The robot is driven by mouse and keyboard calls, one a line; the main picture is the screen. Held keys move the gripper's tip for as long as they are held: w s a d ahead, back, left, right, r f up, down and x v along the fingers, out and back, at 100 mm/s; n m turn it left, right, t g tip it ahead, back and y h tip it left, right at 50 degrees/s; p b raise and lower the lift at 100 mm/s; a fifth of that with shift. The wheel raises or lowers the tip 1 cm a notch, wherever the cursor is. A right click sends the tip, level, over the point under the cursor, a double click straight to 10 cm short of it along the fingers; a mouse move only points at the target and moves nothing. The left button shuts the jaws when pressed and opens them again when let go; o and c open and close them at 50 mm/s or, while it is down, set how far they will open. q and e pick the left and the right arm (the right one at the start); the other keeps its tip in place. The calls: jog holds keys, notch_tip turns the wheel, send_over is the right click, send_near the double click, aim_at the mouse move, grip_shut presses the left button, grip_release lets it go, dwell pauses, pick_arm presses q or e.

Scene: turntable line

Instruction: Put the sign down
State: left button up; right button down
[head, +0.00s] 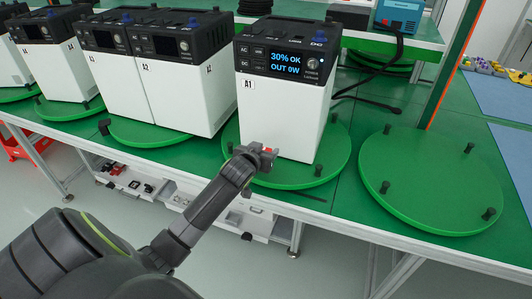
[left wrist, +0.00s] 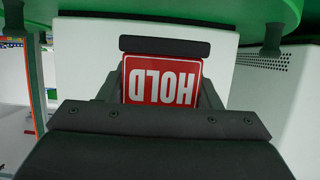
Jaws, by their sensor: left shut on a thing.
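The red sign (left wrist: 162,80) has white HOLD lettering, upside down in the left wrist view, with a dark bar (left wrist: 165,46) along its edge. My left gripper (head: 262,156) is shut on the sign; its fingers flank the sign in the wrist view. In the head view only a bit of red (head: 268,150) shows at the fingertips. The gripper is at the front of the white power unit A1 (head: 275,120), over the front part of its green turntable (head: 335,160). I cannot tell whether the sign touches anything below. My right gripper is not in view.
An empty green turntable (head: 430,180) with short dark posts lies to the right. More white units (head: 150,95) stand on turntables to the left. A black cable (head: 375,100) lies behind A1. The green table's front edge runs below the turntables.

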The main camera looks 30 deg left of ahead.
pick_arm(q)
jog(key=shift+w+a, duration=0.25)
jog(key=shift+w, duration=0.8)
jog(key=shift+w+f, duration=0.1)
jog(key=shift+w, duration=0.05)
jog(key=shift+f, duration=1.65)
jog(key=shift+f, duration=0.2)
jog(key=o, duration=1)
jog(key=shift+o, duration=0.2)
jog(key=shift+r, duration=0.15)
